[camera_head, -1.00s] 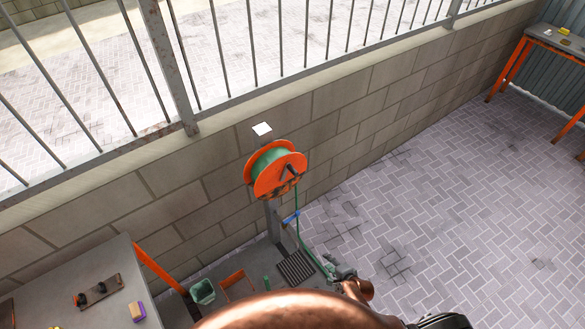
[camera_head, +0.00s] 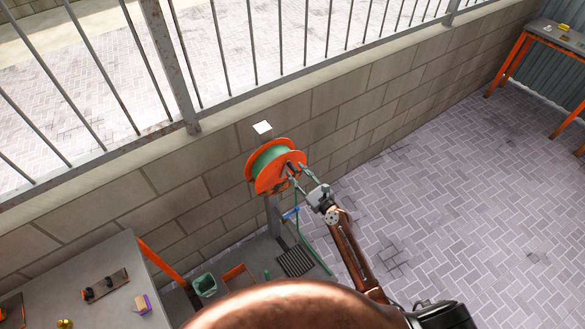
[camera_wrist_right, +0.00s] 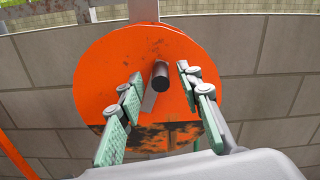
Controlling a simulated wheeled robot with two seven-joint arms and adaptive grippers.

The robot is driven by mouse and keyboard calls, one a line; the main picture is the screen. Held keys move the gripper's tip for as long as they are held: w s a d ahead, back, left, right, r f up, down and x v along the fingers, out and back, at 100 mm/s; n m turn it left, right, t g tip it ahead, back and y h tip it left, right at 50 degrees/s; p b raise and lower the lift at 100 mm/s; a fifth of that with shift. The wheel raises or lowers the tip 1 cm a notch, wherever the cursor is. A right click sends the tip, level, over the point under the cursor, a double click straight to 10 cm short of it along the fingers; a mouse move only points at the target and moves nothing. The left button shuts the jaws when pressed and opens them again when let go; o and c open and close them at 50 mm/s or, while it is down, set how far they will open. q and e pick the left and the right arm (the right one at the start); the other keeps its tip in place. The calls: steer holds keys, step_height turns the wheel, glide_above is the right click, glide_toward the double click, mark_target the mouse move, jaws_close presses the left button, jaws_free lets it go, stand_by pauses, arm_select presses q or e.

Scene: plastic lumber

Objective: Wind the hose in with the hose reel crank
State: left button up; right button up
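The hose reel (camera_head: 262,179) is an orange disc drum on a grey post, with green hose (camera_head: 268,157) wound on it. A length of the hose (camera_head: 318,254) hangs down from the reel to the ground. In the right wrist view, the dark crank handle (camera_wrist_right: 160,76) sticks out from the orange disc (camera_wrist_right: 105,70). My right gripper (camera_head: 297,173) is open at the reel's face. In the right wrist view its green-padded fingers (camera_wrist_right: 158,90) stand left and right of the handle, with gaps on both sides. My left gripper is not in view.
A blue-handled part (camera_head: 290,214) sits on the post below the reel. A grey table (camera_head: 85,262) with small items stands at lower left, beside a green bucket (camera_head: 205,285). A block wall (camera_head: 350,110) runs behind.

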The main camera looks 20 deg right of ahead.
steer(key=shift+x, duration=1.5)
steer(key=shift+c, duration=0.2)
jaws_close()
